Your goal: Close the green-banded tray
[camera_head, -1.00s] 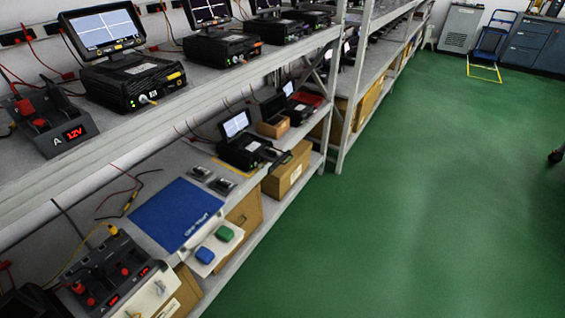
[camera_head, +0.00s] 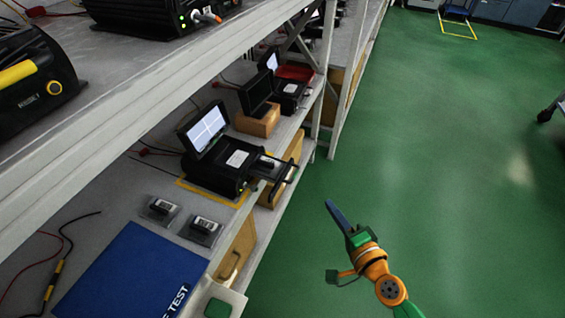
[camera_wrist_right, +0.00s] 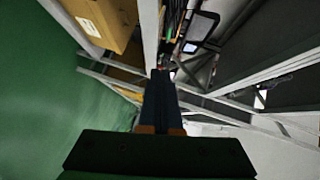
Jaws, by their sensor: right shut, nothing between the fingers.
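A black test unit (camera_head: 215,172) with a lit screen stands on the lower shelf. A dark tray (camera_head: 268,170) with a handle sticks out of its right side, past the shelf edge. I cannot make out a green band on it. My right gripper (camera_head: 331,207) is shut and empty, with blue fingers, over the green floor to the right of and below the tray, apart from it. Its shut fingers (camera_wrist_right: 160,78) also show in the wrist view, pointing toward the shelf structure. My left gripper is not in view.
A shelf post (camera_head: 325,80) stands behind the tray. The upper shelf edge (camera_head: 130,130) runs overhead at left. A cardboard box (camera_head: 290,150) sits under the shelf. A blue mat (camera_head: 125,280) and two small modules lie nearer.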

